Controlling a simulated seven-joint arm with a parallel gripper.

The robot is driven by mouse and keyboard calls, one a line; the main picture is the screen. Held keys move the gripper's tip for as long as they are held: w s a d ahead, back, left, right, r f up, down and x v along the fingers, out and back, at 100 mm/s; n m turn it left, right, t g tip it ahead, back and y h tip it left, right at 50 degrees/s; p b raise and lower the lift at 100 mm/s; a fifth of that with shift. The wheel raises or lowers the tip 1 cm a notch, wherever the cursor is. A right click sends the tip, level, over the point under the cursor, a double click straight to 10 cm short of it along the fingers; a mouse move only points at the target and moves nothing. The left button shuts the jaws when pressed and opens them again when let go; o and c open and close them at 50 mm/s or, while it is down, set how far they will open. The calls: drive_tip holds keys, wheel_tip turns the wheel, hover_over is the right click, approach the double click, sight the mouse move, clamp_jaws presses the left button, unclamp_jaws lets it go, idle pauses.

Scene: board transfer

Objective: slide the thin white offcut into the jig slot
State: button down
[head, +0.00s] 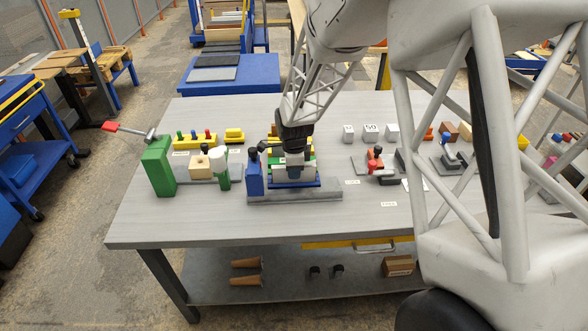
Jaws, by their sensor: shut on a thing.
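My gripper (294,161) points down over the jig in the middle of the bench. It is shut on a small pale piece, which I take to be the thin white offcut; the fingers hide most of it. The jig has a grey base plate (318,194), a blue upright block (254,175) at its left and a low blue part (300,184) at its front. Green shows behind the fingers on both sides. The slot is hidden by the gripper, so I cannot tell whether the piece is in it.
Yellow holders (195,142) lie behind. Pale cubes (371,132) and dark clamps (386,178) are to the right. The bench front (240,226) is clear.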

drive_tip(key=shift+f, duration=0.7)
drive_tip(key=c, duration=1)
unclamp_jaws()
drive_tip(key=shift+o, duration=0.2)
drive_tip(key=shift+r, duration=0.15)
drive_tip(key=shift+r, duration=3.8)
